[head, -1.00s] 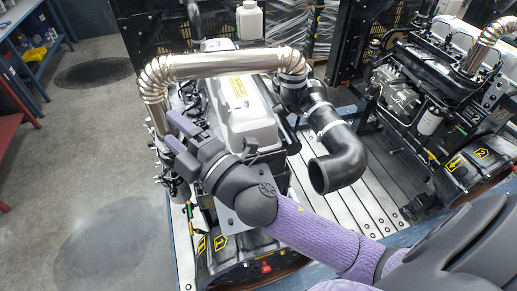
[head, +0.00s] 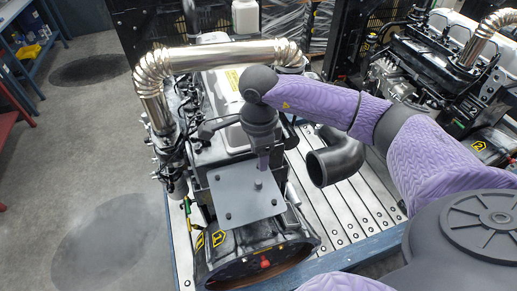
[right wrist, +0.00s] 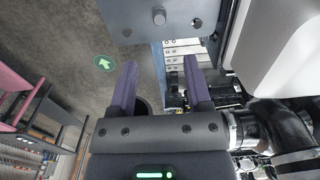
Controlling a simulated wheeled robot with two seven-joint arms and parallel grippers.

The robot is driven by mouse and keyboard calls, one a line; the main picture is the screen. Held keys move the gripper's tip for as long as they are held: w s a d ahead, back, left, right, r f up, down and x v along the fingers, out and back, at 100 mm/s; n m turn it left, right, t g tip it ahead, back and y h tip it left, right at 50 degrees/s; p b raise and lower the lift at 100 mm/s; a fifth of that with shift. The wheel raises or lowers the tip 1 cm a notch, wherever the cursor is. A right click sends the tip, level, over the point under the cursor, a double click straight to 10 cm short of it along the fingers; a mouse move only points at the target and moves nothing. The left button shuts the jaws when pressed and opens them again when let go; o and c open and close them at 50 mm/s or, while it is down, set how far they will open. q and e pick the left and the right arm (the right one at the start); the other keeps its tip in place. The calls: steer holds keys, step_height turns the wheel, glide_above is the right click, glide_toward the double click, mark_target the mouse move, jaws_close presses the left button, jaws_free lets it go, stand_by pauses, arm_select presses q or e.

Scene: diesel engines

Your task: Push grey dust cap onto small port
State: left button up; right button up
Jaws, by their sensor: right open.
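My right gripper (head: 262,164) is above the engine (head: 228,105), close to the flat grey plate (head: 243,196) at its near end. In the right wrist view its two purple fingers (right wrist: 160,82) stand apart. I see nothing held between them. Part of a dark rounded thing shows behind the fingers, too hidden to name. I cannot pick out the grey dust cap or the small port in either view. My left gripper is not in view.
A shiny metal pipe (head: 215,57) crosses the engine top. A black elbow hose (head: 335,158) opens over the slatted pallet (head: 345,215) on the right. A second engine (head: 440,60) stands at the back right. The floor (head: 85,180) on the left is clear.

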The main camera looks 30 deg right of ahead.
mark_target(258, 181)
step_height(258, 181, down, 9)
steer(key=b, duration=0.7)
steer(key=shift+f, duration=0.15)
jaws_close()
stand_by(0.4)
